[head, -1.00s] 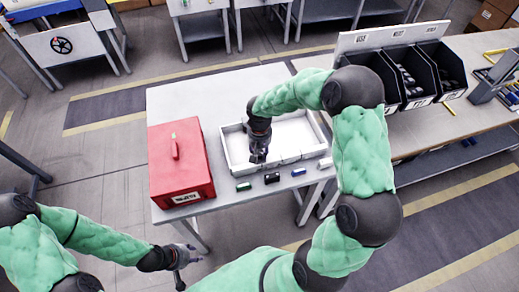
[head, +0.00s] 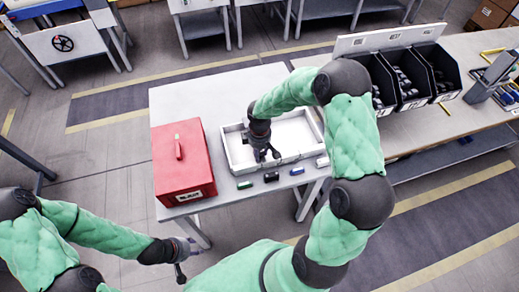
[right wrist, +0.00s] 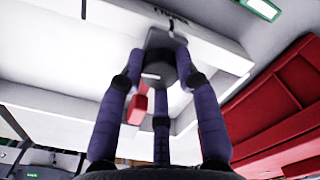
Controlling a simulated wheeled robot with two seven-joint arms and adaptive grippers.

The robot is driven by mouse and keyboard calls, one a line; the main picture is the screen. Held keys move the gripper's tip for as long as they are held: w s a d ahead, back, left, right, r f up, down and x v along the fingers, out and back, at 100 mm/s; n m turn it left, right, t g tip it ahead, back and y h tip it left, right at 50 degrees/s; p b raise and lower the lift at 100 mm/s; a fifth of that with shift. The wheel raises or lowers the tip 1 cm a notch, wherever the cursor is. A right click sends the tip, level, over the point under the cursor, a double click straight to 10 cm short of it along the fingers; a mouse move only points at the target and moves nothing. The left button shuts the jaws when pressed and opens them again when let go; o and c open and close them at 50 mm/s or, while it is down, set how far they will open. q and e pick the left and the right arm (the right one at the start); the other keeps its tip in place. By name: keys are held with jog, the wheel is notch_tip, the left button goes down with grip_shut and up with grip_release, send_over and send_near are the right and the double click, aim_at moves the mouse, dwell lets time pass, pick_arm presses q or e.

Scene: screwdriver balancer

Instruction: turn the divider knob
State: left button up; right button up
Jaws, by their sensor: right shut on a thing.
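A white open tray (head: 237,160) sits on the light grey table. My right gripper (head: 268,155) reaches down at the tray's left front part. In the right wrist view its purple fingers (right wrist: 160,75) are closed around a dark grey knob-like piece (right wrist: 158,66) at the white tray wall (right wrist: 215,50). The fingers hide part of the knob, and I cannot tell its turn angle. A small red part (right wrist: 137,108) shows between the fingers. My left gripper (head: 185,258) hangs empty in front of the table, its fingers apart.
A red toolbox (head: 182,165) stands left of the tray. Black bins (head: 410,85) stand on the right bench.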

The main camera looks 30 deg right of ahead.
aim_at(260, 153)
jog(key=shift+n, duration=0.6)
jog(key=shift+p, duration=0.3)
jog(key=o, duration=1.2)
jog(key=shift+c, duration=0.2)
notch_tip(260, 153, up, 12)
jog(key=shift+s+f, duration=0.1)
